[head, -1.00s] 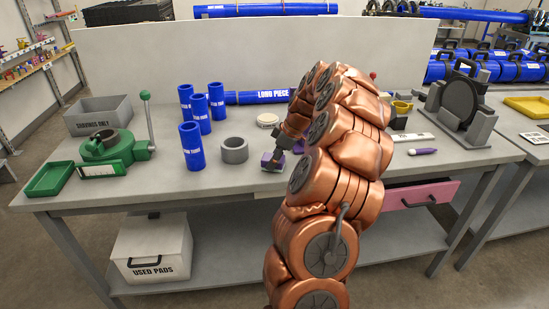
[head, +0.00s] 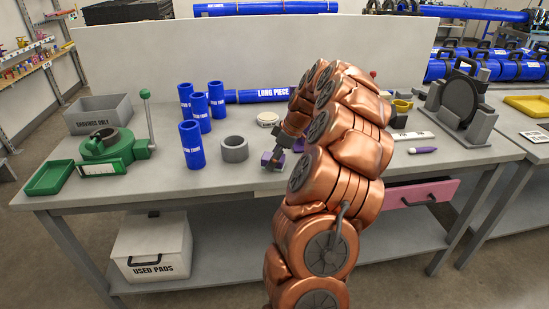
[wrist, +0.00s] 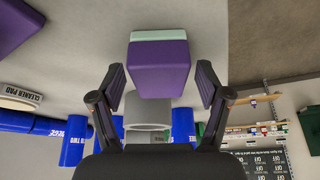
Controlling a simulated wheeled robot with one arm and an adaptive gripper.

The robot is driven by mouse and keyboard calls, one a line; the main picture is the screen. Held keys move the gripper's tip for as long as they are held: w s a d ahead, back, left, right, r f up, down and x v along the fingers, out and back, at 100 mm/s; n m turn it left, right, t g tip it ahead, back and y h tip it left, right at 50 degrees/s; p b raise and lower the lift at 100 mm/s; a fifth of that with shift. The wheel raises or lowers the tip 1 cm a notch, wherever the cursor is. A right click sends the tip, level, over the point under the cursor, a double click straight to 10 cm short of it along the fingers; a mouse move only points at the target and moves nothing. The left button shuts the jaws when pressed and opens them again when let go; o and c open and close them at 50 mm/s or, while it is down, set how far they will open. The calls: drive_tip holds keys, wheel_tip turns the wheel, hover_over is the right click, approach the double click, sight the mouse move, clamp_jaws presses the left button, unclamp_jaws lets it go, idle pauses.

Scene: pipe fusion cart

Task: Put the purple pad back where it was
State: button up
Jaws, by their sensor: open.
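The purple pad (head: 272,161) is a small block near the middle of the workbench, toward its front. In the wrist view the pad (wrist: 158,68) shows a purple body with a pale mint strip along one side. My gripper (wrist: 160,84) is open, with one finger on each side of the pad and a visible gap on both sides. In the head view my gripper (head: 277,154) is at the pad, partly hidden behind my copper arm. A second purple object (wrist: 16,24) shows at the upper left of the wrist view.
A grey ring (head: 234,149) and several blue tubes (head: 191,146) stand left of the pad. A round white cleaner-pad tin (head: 267,118) is behind it. A used pads box (head: 152,247) sits on the lower shelf. A pink drawer (head: 420,200) stands open at right.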

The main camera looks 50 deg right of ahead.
drive_tip(key=b+v, duration=0.2)
drive_tip(key=v, duration=1)
drive_tip(key=a+r+g, duration=0.1)
drive_tip(key=a+g, duration=0.1)
drive_tip(key=a, duration=2.2)
drive_tip(key=s+a+f+m+g, duration=0.25)
drive_tip(key=s+a, duration=0.55)
drive_tip(key=a, duration=0.4)
drive_tip(key=s+a+f+m+h, duration=0.1)
drive_tip(key=s+f, duration=0.3)
drive_tip(key=s, duration=0.5)
drive_tip(key=s+a+f+m+g+h, duration=0.1)
drive_tip(key=s+a+f+m, duration=0.1)
drive_tip(key=s, duration=0.6)
wheel_tip(320, 180, down, 3)
drive_tip(key=shift+s+a+r, duration=0.15)
drive_tip(key=shift+s+a, duration=0.2)
drive_tip(key=shift+a, duration=0.1)
